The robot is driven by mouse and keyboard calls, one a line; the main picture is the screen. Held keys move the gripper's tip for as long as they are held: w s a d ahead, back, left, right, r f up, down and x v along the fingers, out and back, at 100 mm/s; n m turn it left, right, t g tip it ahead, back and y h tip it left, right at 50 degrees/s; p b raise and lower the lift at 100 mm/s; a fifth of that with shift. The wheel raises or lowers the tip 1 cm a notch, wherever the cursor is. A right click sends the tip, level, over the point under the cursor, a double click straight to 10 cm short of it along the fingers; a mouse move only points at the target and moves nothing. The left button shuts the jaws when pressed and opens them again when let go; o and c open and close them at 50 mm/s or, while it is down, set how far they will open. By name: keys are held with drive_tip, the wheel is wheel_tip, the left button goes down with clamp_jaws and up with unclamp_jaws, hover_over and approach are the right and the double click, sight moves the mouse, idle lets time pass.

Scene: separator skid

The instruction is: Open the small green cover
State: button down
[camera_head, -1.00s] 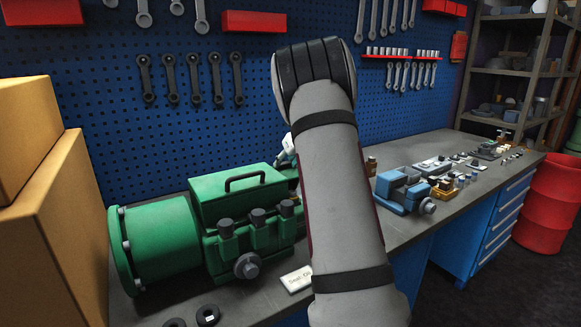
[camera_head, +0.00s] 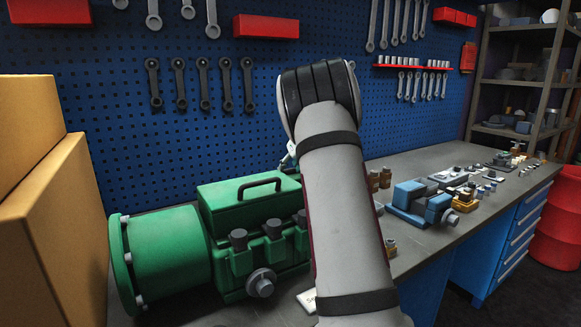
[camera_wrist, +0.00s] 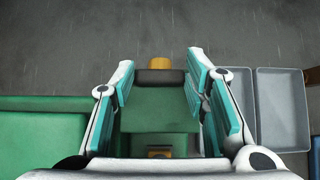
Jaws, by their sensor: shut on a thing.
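The small green cover (camera_wrist: 160,112) is a dark green block with a darker strip along its far edge, in the middle of the wrist view. My gripper (camera_wrist: 160,88) has its two teal-padded fingers on either side of it and is shut on it. In the head view the green machine (camera_head: 165,252) stands on the bench, with a large handled green lid (camera_head: 250,203) on top. My arm hides the small cover and most of the gripper there. Whether the cover is lifted or tilted is hard to tell.
A grey two-part tray (camera_wrist: 282,105) lies right of my fingers in the wrist view. A blue vise (camera_head: 420,203) and small parts stand right of my arm. Yellow boxes (camera_head: 55,235) are at the left. A blue pegboard (camera_head: 200,120) with tools rises behind.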

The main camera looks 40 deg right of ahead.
drive_tip(key=shift+w+r, duration=0.2)
drive_tip(key=shift+r, duration=0.2)
drive_tip(key=c, duration=0.9)
unclamp_jaws()
drive_tip(key=shift+f, duration=0.2)
drive_tip(key=shift+s, duration=0.1)
drive_tip(key=v, duration=1.2)
drive_tip(key=shift+a, duration=0.1)
